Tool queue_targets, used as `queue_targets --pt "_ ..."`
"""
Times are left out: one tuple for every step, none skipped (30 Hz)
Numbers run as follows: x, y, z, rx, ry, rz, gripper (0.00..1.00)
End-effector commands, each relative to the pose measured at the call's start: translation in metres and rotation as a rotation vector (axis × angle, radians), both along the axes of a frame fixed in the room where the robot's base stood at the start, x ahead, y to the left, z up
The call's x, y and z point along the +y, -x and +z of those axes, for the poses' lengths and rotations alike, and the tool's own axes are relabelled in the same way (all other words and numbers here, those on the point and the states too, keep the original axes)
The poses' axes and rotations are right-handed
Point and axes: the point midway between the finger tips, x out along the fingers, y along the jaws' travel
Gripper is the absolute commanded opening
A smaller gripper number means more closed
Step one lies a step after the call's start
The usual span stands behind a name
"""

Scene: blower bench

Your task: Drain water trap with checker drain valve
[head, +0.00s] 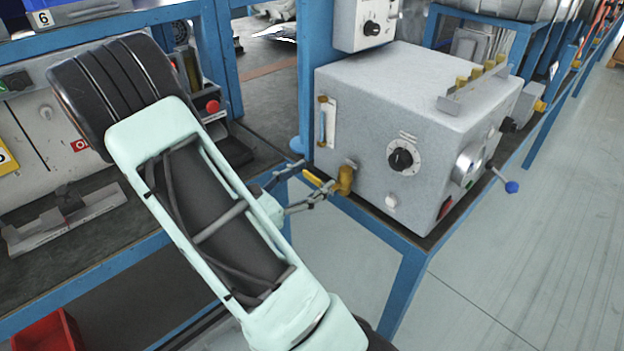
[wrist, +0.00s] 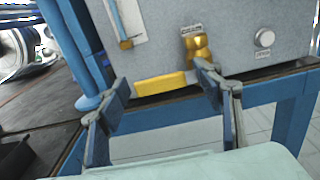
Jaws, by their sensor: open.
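The checker drain valve has a brass body (head: 345,179) on the lower left of the grey box's front, with a yellow lever handle (head: 313,180) pointing left. The wrist view shows the brass body (wrist: 197,47) under a small label and the yellow lever (wrist: 162,84) lying nearly level. My gripper (head: 319,175) is open in front of the valve. In the wrist view my gripper (wrist: 164,80) has one finger left of the lever's free end and one near the brass body, with the lever showing between them. I cannot tell whether either finger touches it.
The grey box (head: 370,85), with a sight tube (head: 323,122), a black knob (head: 401,159) and a blue-tipped lever (head: 511,187), stands on a blue-framed bench (head: 405,285). A blue post (head: 318,60) rises left of it. Floor right of the bench is clear.

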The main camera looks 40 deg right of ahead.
Motion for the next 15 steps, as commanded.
queue_targets --pt "-0.0030 0.0000 -0.0003 0.000 0.000 0.000 0.60" --pt "-0.0043 -0.0001 -0.0002 0.000 0.000 0.000 0.60" --pt "-0.0054 -0.0002 -0.0001 0.000 0.000 0.000 0.60" --pt "-0.0059 -0.0003 0.0000 0.000 0.000 0.000 0.60" --pt "-0.0063 -0.0003 0.0000 0.000 0.000 0.000 0.60" --pt "-0.0064 -0.0003 0.0001 0.000 0.000 0.000 0.60" --pt "-0.0064 -0.0004 0.0002 0.000 0.000 0.000 0.60" --pt "-0.0064 -0.0004 0.0002 0.000 0.000 0.000 0.60" --pt "-0.0063 -0.0004 0.0002 0.000 0.000 0.000 0.60" --pt "-0.0063 -0.0004 0.0002 0.000 0.000 0.000 0.60" --pt "-0.0063 -0.0004 0.0002 0.000 0.000 0.000 0.60" --pt "-0.0062 -0.0004 0.0002 0.000 0.000 0.000 0.56" --pt "-0.0062 -0.0004 0.0002 0.000 0.000 0.000 0.52" --pt "-0.0062 -0.0004 0.0002 0.000 0.000 0.000 0.49" --pt "-0.0062 -0.0004 0.0002 0.000 0.000 0.000 0.45"
